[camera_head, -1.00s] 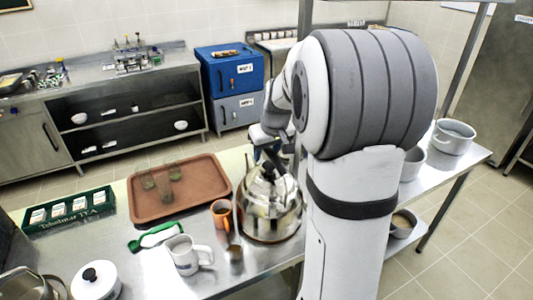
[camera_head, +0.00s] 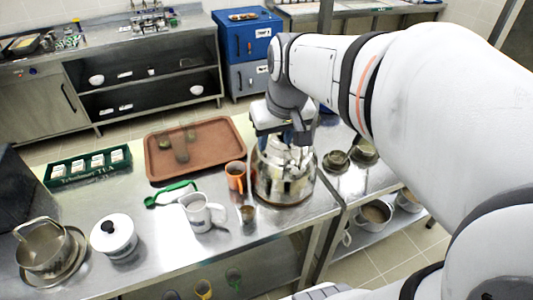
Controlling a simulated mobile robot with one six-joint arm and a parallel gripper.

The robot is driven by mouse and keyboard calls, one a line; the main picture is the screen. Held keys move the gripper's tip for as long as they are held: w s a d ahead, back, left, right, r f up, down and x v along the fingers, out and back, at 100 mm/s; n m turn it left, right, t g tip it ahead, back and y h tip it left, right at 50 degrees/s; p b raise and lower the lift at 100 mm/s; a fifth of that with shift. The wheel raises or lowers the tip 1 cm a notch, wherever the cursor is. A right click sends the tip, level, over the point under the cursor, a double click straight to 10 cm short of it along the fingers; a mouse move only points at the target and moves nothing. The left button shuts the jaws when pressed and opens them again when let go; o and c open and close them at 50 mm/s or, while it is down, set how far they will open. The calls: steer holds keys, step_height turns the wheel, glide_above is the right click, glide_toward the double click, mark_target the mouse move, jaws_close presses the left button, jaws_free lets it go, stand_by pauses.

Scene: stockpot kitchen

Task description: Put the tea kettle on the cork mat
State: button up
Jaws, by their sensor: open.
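The tea kettle (camera_head: 284,181) is a shiny steel pot standing upright on the steel counter, right of the orange mug. A thin brown rim (camera_head: 286,205) shows around its base and looks like the cork mat under it; most of that mat is hidden. My gripper (camera_head: 297,143) is open and points down at the top of the kettle. It covers the lid and handle, and I cannot tell whether its fingers touch them.
An orange mug (camera_head: 236,177), a white mug (camera_head: 201,212) and a small metal cup (camera_head: 247,214) stand close left of the kettle. A brown tray (camera_head: 160,172) with glasses lies behind them. A white lidded pot (camera_head: 114,236) and a steel pan (camera_head: 45,248) stand farther left.

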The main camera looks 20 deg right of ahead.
steer(key=s+a+f, duration=0.3)
steer(key=s+f, duration=0.2)
steer(key=s, duration=0.4)
steer(key=shift+f, duration=0.2)
